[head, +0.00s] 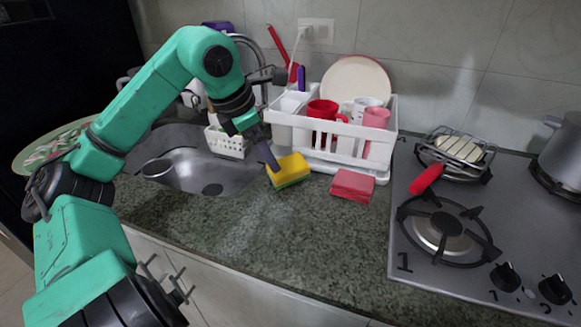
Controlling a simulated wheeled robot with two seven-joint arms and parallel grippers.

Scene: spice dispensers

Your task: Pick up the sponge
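A yellow sponge with a green lower layer (290,168) is on the counter beside the sink, in front of the white dish rack. My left gripper (269,158) reaches down to its upper left edge, and the dark finger overlaps the sponge in the picture. Whether the fingers are shut on it is too small to tell, and so is whether the sponge is lifted at all. A red sponge-like block (352,185) lies on the counter to the right, apart from the gripper. My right gripper is not in view.
The white dish rack (385,150) behind holds a red mug (322,110), other cups and a plate (357,80). The sink (200,172) is left. The stove (425,255) with a red-handled grill is right. The front counter (270,235) is clear.

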